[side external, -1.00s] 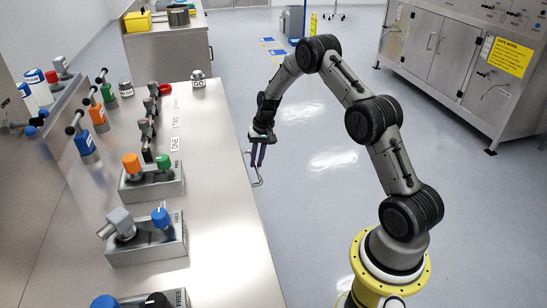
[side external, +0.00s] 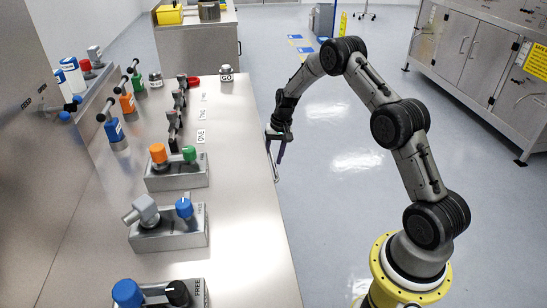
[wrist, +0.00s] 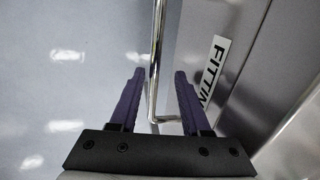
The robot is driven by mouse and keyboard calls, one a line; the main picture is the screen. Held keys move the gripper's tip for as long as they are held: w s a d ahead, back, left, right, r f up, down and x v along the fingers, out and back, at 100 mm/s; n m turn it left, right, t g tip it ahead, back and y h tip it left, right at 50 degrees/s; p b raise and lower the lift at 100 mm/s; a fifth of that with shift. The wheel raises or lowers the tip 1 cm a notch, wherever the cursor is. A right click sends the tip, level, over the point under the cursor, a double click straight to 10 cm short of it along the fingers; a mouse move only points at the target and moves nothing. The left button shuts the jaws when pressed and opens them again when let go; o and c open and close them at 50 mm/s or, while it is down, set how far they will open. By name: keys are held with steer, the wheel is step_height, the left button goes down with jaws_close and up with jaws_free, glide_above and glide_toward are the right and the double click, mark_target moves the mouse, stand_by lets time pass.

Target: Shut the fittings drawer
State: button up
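The fittings drawer's front (wrist: 199,60) is at the right of the wrist view, with a white label (wrist: 213,70) reading "FITTIN", its end cut off. Its silver bar handle (wrist: 155,62) runs between the two purple fingers of my gripper (wrist: 160,73). The fingers are apart, with a gap on both sides of the bar. In the side external view my gripper (side external: 276,152) is at the right edge of the bench, and the handle (side external: 273,168) shows there as a thin bar. The drawer front is hidden below the bench top, and I cannot tell how far it stands out.
The steel bench (side external: 243,215) carries valve blocks, including one with orange and green knobs (side external: 178,170). A round weight marked GO (side external: 227,74) stands near its far edge. Open floor (side external: 340,190) lies right of the bench. A steel cabinet (side external: 470,65) stands further right.

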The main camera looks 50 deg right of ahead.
steer(key=shift+r, duration=0.1)
step_height(320, 180, up, 13)
steer(key=s+d, duration=0.2)
steer(key=shift+r, duration=0.2)
steer(key=shift+w+a, duration=0.1)
